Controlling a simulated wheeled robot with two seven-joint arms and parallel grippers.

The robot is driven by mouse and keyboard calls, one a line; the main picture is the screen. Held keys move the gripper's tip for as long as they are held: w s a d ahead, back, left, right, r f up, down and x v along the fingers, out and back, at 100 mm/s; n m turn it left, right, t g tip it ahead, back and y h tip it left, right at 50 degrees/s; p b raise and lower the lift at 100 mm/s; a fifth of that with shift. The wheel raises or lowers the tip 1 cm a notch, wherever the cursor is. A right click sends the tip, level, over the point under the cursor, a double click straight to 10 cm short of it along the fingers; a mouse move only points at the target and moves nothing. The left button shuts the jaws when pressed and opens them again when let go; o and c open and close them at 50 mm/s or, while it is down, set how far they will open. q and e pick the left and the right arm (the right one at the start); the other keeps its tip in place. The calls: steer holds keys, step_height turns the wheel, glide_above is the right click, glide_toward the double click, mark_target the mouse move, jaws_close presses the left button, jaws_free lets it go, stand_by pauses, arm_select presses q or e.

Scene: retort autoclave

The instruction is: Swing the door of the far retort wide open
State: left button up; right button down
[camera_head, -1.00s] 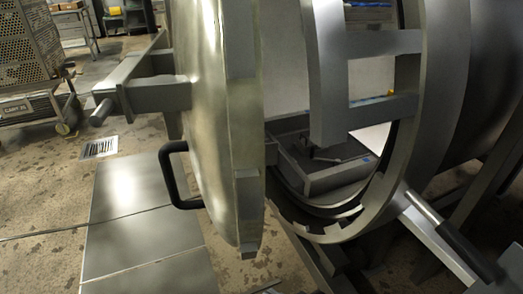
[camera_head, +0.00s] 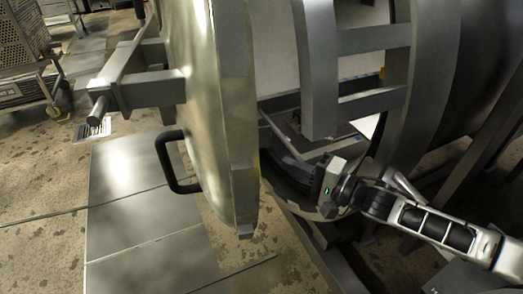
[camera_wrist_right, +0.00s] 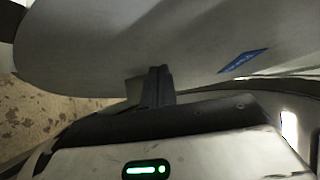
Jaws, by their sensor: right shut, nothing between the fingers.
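The retort door (camera_head: 217,110) is a large metal disc, seen nearly edge-on and standing partly open, with a clear gap to the ring-shaped retort mouth (camera_head: 432,95). A black handle (camera_head: 172,165) sticks out from the door's outer face, at the left. My right gripper (camera_head: 322,182) is in the gap, to the right of the door's lower edge; its fingertips are hard to make out there. In the right wrist view the fingers (camera_wrist_right: 158,75) are shut and empty, close to a pale curved surface (camera_wrist_right: 120,50) with a blue label. Whether they touch it I cannot tell. My left gripper is out of view.
A hinge bracket (camera_head: 140,88) projects from the door's outer side. A perforated cart (camera_head: 28,60) stands at the far left. Floor plates (camera_head: 125,215) lie left of the door, where the floor is largely clear. Frame beams stand below the retort at right.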

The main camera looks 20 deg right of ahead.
steer(key=x, duration=0.8)
steer(key=shift+w+a, duration=0.25)
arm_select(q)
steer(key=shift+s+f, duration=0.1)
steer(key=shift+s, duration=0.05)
